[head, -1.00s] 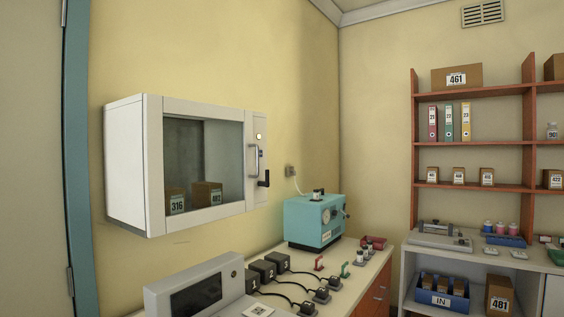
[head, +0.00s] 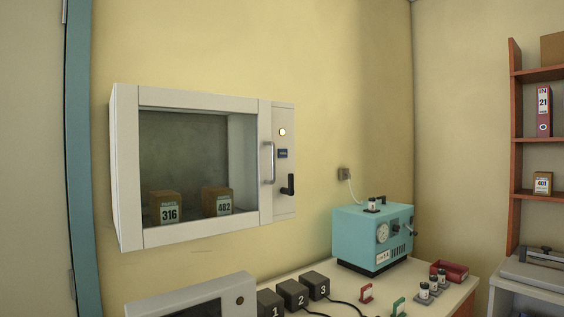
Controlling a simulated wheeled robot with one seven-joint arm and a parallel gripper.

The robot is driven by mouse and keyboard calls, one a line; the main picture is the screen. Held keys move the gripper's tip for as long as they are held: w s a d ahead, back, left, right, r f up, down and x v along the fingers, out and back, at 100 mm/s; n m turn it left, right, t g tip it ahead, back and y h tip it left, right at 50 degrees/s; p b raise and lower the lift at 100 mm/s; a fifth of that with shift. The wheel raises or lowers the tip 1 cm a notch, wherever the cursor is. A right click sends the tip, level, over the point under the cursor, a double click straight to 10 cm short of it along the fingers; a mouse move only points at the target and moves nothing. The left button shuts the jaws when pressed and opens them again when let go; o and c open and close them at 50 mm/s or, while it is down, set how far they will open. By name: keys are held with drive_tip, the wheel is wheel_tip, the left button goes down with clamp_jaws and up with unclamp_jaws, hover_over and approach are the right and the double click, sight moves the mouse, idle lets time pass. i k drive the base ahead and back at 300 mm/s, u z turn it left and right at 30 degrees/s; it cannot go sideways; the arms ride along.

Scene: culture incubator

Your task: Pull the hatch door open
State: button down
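The white wall cabinet (head: 126,180) hangs on the yellow wall at the left. Its hatch door (head: 190,237) has a large window and looks shut. A grey vertical bar handle (head: 268,163) sits near the window's right edge. A black lever (head: 288,185) is on the panel to the right of it, below a lit round lamp (head: 282,132) and a small blue label (head: 283,154). Through the window I see two brown boxes, marked 316 (head: 167,207) and 482 (head: 216,202). My gripper is not in view.
Below is a counter (head: 452,296) with a teal machine (head: 373,237), black blocks numbered 1 (head: 270,303), 2 (head: 293,295) and 3 (head: 316,285), and a grey device (head: 190,300). A red shelf (head: 514,150) stands at the right. The wall space before the cabinet looks clear.

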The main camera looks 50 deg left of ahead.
sight(129, 97)
drive_tip(key=u, duration=0.6)
drive_tip(key=i, duration=1.15)
drive_tip(key=u, duration=0.7)
